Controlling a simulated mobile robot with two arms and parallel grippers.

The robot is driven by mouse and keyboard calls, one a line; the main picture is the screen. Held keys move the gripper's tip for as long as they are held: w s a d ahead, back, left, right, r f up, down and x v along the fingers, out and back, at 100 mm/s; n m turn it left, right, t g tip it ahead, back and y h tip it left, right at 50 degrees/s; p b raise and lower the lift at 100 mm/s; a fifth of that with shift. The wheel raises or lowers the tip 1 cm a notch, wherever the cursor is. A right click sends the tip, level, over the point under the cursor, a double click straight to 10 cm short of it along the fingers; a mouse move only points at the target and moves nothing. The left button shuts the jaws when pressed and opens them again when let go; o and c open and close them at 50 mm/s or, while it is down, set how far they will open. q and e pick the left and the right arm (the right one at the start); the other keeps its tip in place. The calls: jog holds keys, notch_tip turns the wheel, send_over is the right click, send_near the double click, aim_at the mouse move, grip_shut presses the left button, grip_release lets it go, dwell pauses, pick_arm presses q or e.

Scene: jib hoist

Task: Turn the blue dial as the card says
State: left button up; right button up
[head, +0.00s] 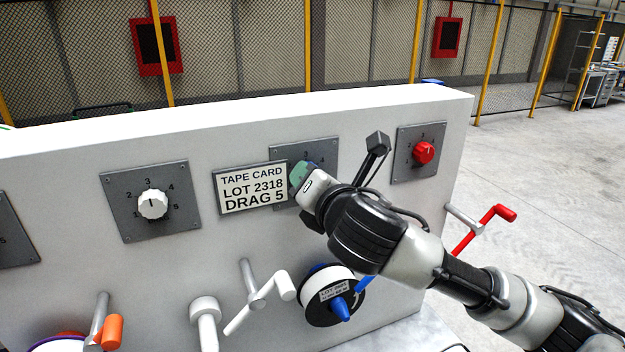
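The card (252,188) on the white panel reads "TAPE CARD LOT 2318 DRAG 5". Right of it is a grey dial plate (318,148), with numerals 3 and 4 showing at its top. My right gripper (303,180) is in front of this plate and hides its middle, so I see no blue dial knob. A green-teal patch shows at the gripper's tip; whether the fingers are open or shut on a knob is hidden. My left gripper is not in view.
A white dial (153,204) is left of the card, and a red dial (424,153) is at the right. Below are a white crank (257,298), a reel with a blue hub (340,309), an orange handle (111,331) and a red crank (484,228) at the panel's right end.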

jog(key=shift+m+y+p, duration=0.4)
jog(key=shift+m+y, duration=0.05)
jog(key=shift+m, duration=3.85)
jog(key=shift+m+y+p, duration=0.4)
jog(key=shift+m+y, duration=0.05)
jog(key=shift+m, duration=3.85)
jog(key=o, duration=0.9)
jog(key=shift+d, duration=0.1)
jog(key=shift+b+v, duration=1.7)
jog(key=shift+v, duration=3.7)
